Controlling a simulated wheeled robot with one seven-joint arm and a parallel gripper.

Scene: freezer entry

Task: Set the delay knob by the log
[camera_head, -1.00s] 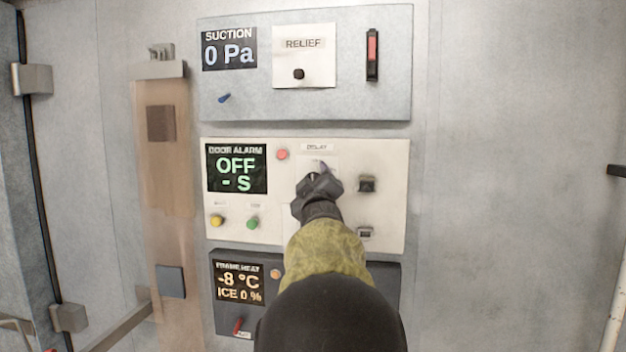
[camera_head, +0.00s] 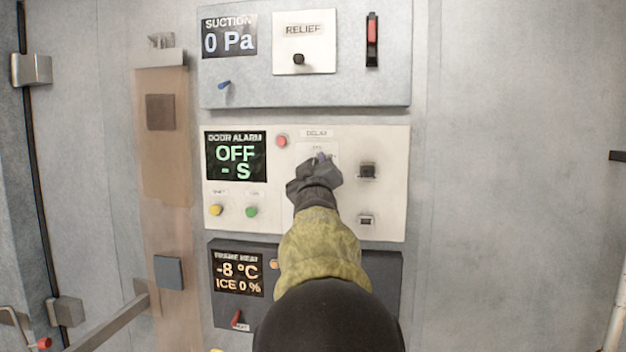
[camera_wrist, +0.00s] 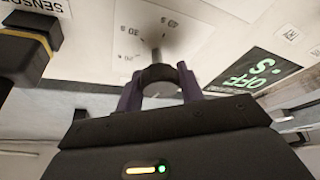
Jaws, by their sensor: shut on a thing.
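The delay knob (camera_wrist: 158,76) is a dark round knob on the white door alarm panel (camera_head: 385,220). In the wrist view it sits between the two purple fingers of my gripper (camera_wrist: 160,92), which is shut on it. Scale marks with numbers show on the panel beyond the knob. In the head view my gripper (camera_head: 320,160) is just below the DELAY label (camera_head: 317,133) and hides most of the knob. The door alarm display (camera_head: 236,157) reads OFF and - S. No log can be made out.
A red button (camera_head: 282,141), a yellow button (camera_head: 215,210) and a green button (camera_head: 251,212) are on the panel. A black switch (camera_head: 367,171) is to the right. The suction panel (camera_head: 250,97) is above, and the frame heat display (camera_head: 238,274) is below.

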